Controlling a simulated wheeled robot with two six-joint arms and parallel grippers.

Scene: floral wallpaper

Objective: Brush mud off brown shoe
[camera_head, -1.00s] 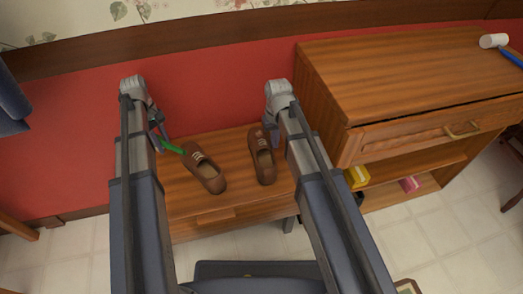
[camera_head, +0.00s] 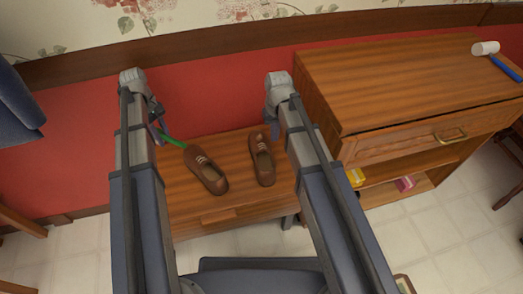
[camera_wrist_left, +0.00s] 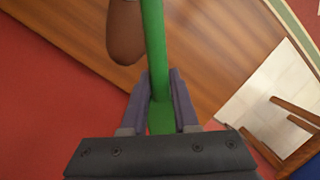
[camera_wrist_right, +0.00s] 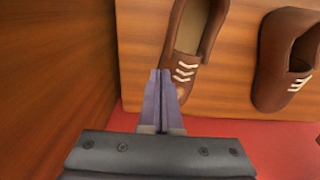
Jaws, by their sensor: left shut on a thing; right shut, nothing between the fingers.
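Two brown shoes with pale laces stand on a low wooden bench (camera_head: 235,213). The left shoe (camera_head: 207,172) and the right shoe (camera_head: 262,160) sit apart, side by side. My left gripper (camera_wrist_left: 162,98) is shut on a green handle (camera_wrist_left: 153,35); the handle also shows in the head view (camera_head: 172,140), pointing toward the left shoe's toe. Its far end is out of the left wrist view. My right gripper (camera_wrist_right: 163,88) is shut and empty, its tips close to the toe of the right shoe (camera_wrist_right: 187,60); I cannot tell whether they touch. Mud is not clearly visible.
A wooden cabinet (camera_head: 400,75) stands to the right of the bench, with a white and blue tool (camera_head: 502,65) on top. Its open shelf holds a yellow item (camera_head: 355,177) and a pink item (camera_head: 404,184). A red wall (camera_head: 75,130) is behind the bench.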

